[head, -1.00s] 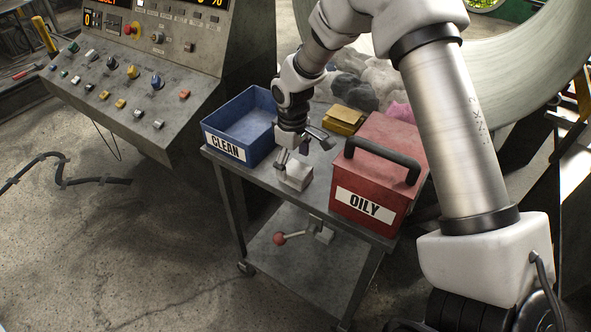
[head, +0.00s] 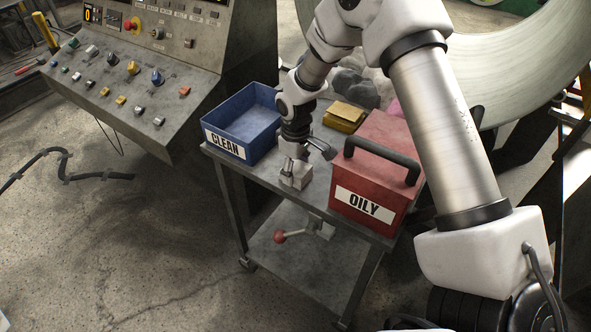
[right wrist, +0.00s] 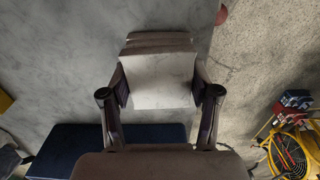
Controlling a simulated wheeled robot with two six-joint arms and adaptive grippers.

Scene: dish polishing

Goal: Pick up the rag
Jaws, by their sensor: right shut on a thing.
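The rag is a pale grey-white folded block (head: 296,177) on the cart top near its front edge, between the blue and red boxes. It also shows in the right wrist view, where the pale cloth (right wrist: 160,80) lies between the two fingers. My right gripper (head: 293,168) points down over the rag and is shut on it, with one finger on each side (right wrist: 160,92). The rag seems to be still at the cart top; I cannot tell any gap under it. My left gripper is not in view.
A blue box marked CLEAN (head: 241,128) stands left and a red lidded box marked OILY (head: 372,180) stands right. A yellow folded cloth (head: 344,117) and grey rags (head: 355,87) lie behind. The control console (head: 150,75) stands at the left.

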